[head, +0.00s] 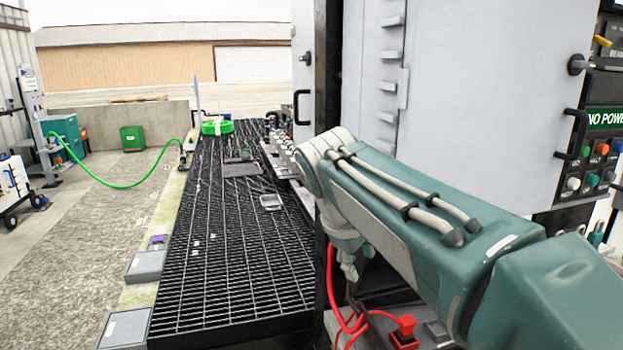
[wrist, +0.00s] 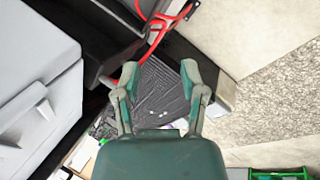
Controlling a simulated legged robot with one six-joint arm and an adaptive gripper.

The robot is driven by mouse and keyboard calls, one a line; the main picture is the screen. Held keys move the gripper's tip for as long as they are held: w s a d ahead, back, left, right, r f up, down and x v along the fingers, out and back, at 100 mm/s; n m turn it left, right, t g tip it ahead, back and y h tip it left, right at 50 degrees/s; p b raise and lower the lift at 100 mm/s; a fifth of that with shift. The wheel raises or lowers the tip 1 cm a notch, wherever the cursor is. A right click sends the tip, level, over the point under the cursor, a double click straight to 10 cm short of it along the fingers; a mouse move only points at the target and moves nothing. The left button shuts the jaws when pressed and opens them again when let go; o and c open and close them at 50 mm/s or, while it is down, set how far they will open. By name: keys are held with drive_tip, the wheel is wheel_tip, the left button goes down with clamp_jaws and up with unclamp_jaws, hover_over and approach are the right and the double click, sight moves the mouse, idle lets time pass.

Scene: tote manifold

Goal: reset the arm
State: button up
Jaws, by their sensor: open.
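My arm reaches from the lower right of the head view toward the middle, in front of the grey cabinet (head: 475,100). My gripper shows in the wrist view (wrist: 160,82) with its two fingers apart and nothing between them. In the head view the wrist end hangs down beside the cabinet's edge, and the fingertips are hard to make out there. Below the fingers in the wrist view lies black grating (wrist: 158,98), with red cable (wrist: 160,28) beyond the fingertips.
A dark grated platform (head: 225,270) runs along the left of the cabinet. A red plug (head: 404,330) with red cable lies below my arm. A green hose (head: 110,182) crosses the concrete at left. A control panel (head: 600,150) stands at right. Open ground lies at left.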

drive_tip(key=s+d+f+m+t+y, duration=0.1)
drive_tip(key=s+d+f+m, duration=0.2)
drive_tip(key=s, duration=0.6)
drive_tip(key=s+d+f+m+t+y, duration=0.1)
drive_tip(key=s+d+f+m, duration=0.3)
drive_tip(key=s+f, duration=0.5)
drive_tip(key=f+m+y, duration=0.1)
drive_tip(key=m, duration=0.1)
drive_tip(key=shift+s+m, duration=0.25)
drive_tip(key=shift+m, duration=0.15)
drive_tip(key=shift+f, duration=0.1)
